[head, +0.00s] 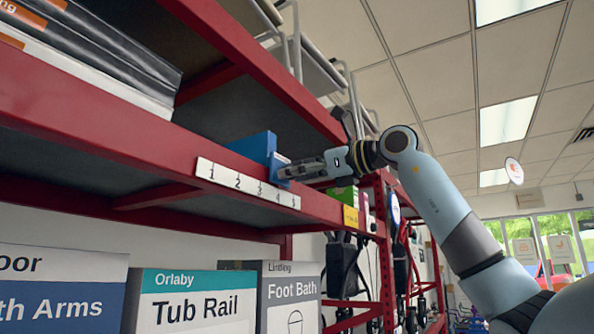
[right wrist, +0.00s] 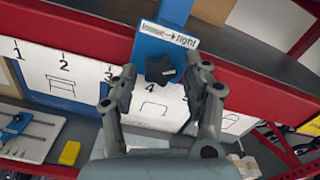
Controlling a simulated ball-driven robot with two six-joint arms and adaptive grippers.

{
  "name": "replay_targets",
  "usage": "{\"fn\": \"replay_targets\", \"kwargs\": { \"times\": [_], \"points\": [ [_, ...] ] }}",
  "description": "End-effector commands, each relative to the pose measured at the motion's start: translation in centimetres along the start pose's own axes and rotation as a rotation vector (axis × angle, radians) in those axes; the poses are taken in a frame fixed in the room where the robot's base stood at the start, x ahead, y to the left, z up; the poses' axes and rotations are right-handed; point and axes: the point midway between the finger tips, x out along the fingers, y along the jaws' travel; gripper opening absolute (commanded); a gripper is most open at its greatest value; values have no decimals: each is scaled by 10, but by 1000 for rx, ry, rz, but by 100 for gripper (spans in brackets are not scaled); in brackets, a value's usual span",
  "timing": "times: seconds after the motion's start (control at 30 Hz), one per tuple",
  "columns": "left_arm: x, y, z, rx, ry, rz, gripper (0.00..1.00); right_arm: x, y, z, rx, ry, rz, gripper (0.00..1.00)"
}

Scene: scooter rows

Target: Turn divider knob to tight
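The blue divider (head: 256,147) stands on the red shelf, behind the strip numbered 1 to 5. In the right wrist view, the divider (right wrist: 150,48) carries a white label (right wrist: 169,35) reading "loose → tight", with an arrow pointing right. Below the label is a dark, lobed divider knob (right wrist: 160,69). My right gripper (head: 287,172) is at the divider's front face. In the right wrist view its two fingers stand apart, one on each side of the knob, with gaps visible; I see no clear contact. My left gripper is not in view.
The red shelf edge (head: 90,138) runs across in front of the divider. Binders (head: 95,50) lie on the shelf at upper left. Boxes including Tub Rail (head: 190,300) and Foot Bath (head: 290,300) stand below. A yellow block (right wrist: 70,152) lies lower left in the wrist view.

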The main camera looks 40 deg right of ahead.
Motion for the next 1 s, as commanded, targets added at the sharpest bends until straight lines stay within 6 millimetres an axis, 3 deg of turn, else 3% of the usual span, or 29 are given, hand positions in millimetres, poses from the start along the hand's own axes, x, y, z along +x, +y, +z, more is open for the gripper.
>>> {"fn": "replay_targets", "kwargs": {
  "times": [0.03, 0.33, 0.67, 1.0],
  "points": [
    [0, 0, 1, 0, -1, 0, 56, 0, 0, 0, 0, 0, 0, 40],
    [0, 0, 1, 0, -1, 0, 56, 0, 0, 0, 0, -1, 0, 2],
    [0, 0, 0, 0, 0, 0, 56, 0, 0, 1, 50, -1, 0, 2],
    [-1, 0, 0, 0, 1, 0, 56, 0, 0, 1, 287, -1, 0, 2]
  ]
}}
